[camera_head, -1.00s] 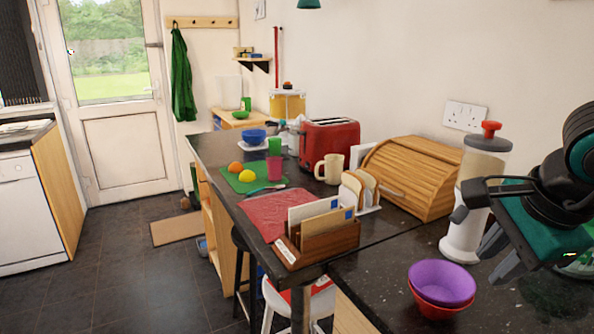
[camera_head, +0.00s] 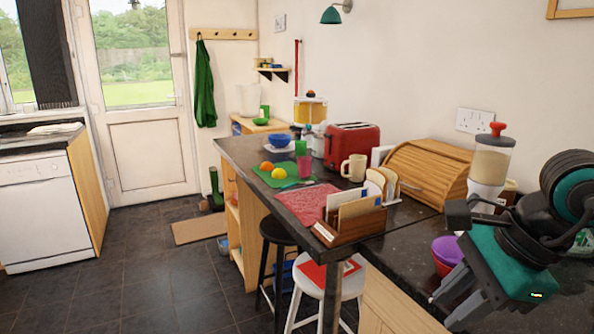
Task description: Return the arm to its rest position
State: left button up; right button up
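My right arm and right gripper (camera_head: 442,308) show at the lower right. The gripper has a teal and grey body, and its two grey fingers point down and left. The fingers are apart with nothing visible between them, so it is open and empty. It is in front of the counter's edge in the picture. A purple bowl (camera_head: 446,248) stacked in a red bowl (camera_head: 440,267) stands on the dark counter behind it. My gripper and arm partly hide both bowls. My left gripper is not in view.
The dark counter (camera_head: 408,243) holds a cereal dispenser (camera_head: 491,160), wooden bread box (camera_head: 425,172), toast rack (camera_head: 380,186), letter holder (camera_head: 347,226), mug (camera_head: 354,167) and red toaster (camera_head: 351,147). A white stool (camera_head: 318,281) and a black stool (camera_head: 277,231) stand below. Floor at left is clear.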

jog(key=s+a+m+g+y, duration=0.3)
jog(key=a+m+y, duration=0.2)
jog(key=a+y, duration=0.8)
jog(key=w+d+f+m+t+h, duration=0.35)
jog(key=f+m+t, duration=0.4)
jog(key=m, duration=0.95)
jog(key=w+d+f+m+t+h, duration=0.2)
jog(key=w+f+m+t+h, duration=0.25)
jog(key=m+t, duration=0.95)
jog(key=s+d+f+m+g+h, duration=0.1)
jog(key=s+f+m+g+h, duration=0.1)
jog(key=f+m, duration=0.3)
jog(key=s+f+m+g+h, duration=0.2)
jog(key=s+f+m+g, duration=0.3)
jog(key=f, duration=0.4)
jog(key=s+d+f+m+g+h, duration=0.1)
jog(key=s+f+m+g+h, duration=0.1)
jog(key=f, duration=0.5)
jog(key=s+m+g, duration=0.1)
jog(key=s+m, duration=0.1)
jog(key=m, duration=0.1)
jog(key=shift+s+d+f+h, duration=0.15)
jog(key=shift+d+f+h, duration=0.1)
jog(key=shift+d+h, duration=0.15)
jog(key=shift+g, duration=0.25)
